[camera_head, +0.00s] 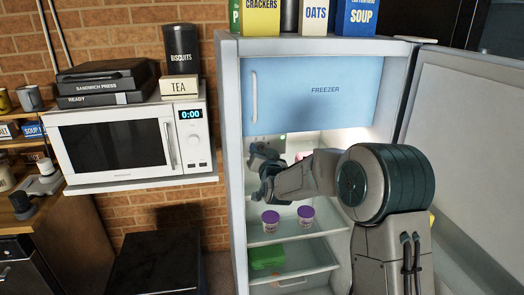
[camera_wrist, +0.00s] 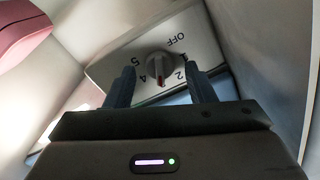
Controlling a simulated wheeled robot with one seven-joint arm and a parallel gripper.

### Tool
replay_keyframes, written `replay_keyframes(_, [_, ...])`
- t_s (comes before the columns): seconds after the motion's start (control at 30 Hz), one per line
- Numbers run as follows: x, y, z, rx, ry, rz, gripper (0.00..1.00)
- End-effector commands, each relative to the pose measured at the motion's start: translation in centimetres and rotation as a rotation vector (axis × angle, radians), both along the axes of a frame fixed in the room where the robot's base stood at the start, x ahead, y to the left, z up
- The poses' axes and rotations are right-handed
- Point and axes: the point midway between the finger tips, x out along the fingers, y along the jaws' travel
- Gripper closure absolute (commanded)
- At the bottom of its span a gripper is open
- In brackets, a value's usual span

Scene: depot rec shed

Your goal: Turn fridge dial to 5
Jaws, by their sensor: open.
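The fridge (camera_head: 231,170) stands open, with its door (camera_head: 465,130) swung to the right. In the wrist view, the grey dial (camera_wrist: 156,63) sits on a pale panel (camera_wrist: 203,50) marked OFF, 2, 4 and 5, shown tilted. Its red mark points toward the gripper, between 4 and 2; the number there is hidden or unclear. My gripper (camera_wrist: 160,70) is open, with one finger to each side of the dial; I cannot tell whether they touch it. In the head view, my gripper (camera_head: 262,172) is inside the fridge, below the freezer door (camera_head: 310,105), and the dial cannot be made out.
Two purple-lidded tubs (camera_head: 270,218) stand on a glass shelf below my gripper. A green box (camera_head: 267,258) lies lower down. A pink object (camera_wrist: 25,30) is at upper left in the wrist view. A microwave (camera_head: 120,145) is left of the fridge.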

Motion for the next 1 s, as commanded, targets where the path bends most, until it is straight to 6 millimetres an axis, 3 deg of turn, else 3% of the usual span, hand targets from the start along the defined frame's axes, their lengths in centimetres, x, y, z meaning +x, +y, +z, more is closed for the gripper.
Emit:
replay_keyframes(0.33, [0.34,0.1,-0.02,-0.001,0.0,0.0,0.51])
replay_keyframes(0.5, [0.33,0.08,-0.02,-0.001,0.0,0.0,0.95])
replay_keyframes(1.0, [0.35,0.03,-0.51,0.102,0.026,-0.001,0.95])
